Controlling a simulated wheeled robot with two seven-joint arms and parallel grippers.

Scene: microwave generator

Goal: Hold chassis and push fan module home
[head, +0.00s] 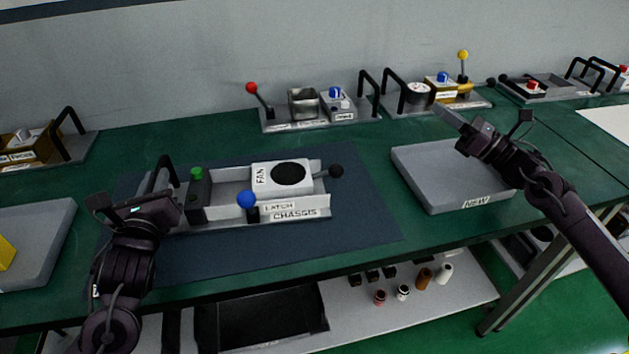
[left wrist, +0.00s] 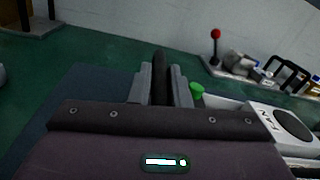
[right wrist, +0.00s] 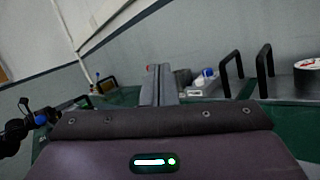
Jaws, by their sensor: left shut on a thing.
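The grey chassis (head: 297,215) lies on the dark blue mat, with a black handle at its left end. My left gripper (head: 160,195) is shut on that chassis handle (left wrist: 160,80), which stands between the fingers in the left wrist view. The white fan module (head: 262,176), with a round black fan, sits in the right part of the chassis; I cannot tell how deep it is seated. A blue-knobbed latch (head: 247,200) is at the chassis front, and a green button (head: 197,173) is near the handle. My right gripper (head: 452,118) is shut and empty, raised above the NEW tray.
The grey NEW tray (head: 430,180) is empty at the right. Another grey tray (head: 45,225) with a yellow part is at the left. Fixtures with black handles and a red-knobbed lever (head: 252,89) line the back. A black-knobbed lever (head: 336,171) sticks out beside the fan module.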

